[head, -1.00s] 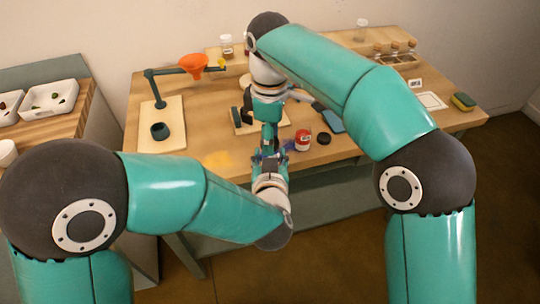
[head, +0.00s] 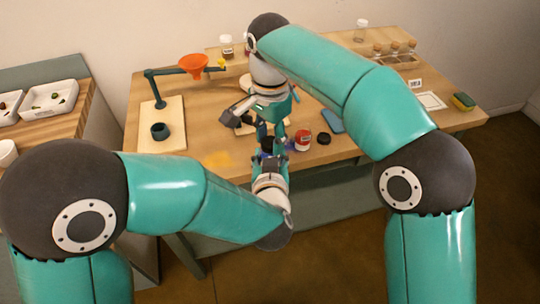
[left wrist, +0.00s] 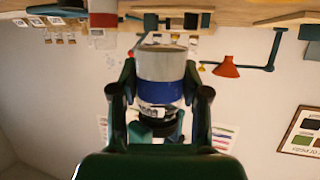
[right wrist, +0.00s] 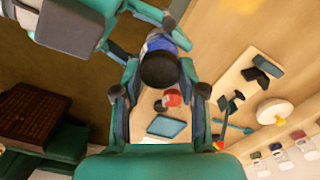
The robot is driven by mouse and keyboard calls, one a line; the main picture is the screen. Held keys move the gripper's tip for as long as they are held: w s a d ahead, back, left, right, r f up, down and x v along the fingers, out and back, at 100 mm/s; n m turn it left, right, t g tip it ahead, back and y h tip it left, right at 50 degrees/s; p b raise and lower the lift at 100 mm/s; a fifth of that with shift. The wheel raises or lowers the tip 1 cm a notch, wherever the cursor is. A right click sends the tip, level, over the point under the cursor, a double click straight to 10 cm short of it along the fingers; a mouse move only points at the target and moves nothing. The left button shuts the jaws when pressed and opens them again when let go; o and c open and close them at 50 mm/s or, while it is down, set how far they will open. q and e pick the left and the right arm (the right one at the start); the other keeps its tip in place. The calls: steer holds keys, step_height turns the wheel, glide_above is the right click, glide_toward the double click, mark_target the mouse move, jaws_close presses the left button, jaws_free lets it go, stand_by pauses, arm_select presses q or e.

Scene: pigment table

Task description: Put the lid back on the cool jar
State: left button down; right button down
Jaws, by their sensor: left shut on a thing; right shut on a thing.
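The cool jar, pale with a blue band, is upright in my left gripper (head: 270,163). In the left wrist view, which is upside down, the jar (left wrist: 161,90) sits between the fingers. My right gripper (right wrist: 159,70) is shut on the dark round lid (right wrist: 160,71), above the jar. The lid also shows in the head view (head: 267,143). In the left wrist view it meets the jar's mouth; I cannot tell whether it is fully seated. In the right wrist view the lid hides most of the jar, with some blue beyond it.
A red jar (head: 303,141) stands on the table with a black lid (head: 324,138) beside it. A blue flat pad (head: 331,120) lies behind them. An orange funnel (head: 194,66) hangs on a stand at the back left. The table's front edge is below the grippers.

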steer(key=c, duration=0.6)
jaws_free()
steer(key=shift+w, duration=0.1)
steer(key=shift+r, duration=0.1)
steer(key=shift+r, duration=3.6)
steer(key=shift+w+d, duration=0.1)
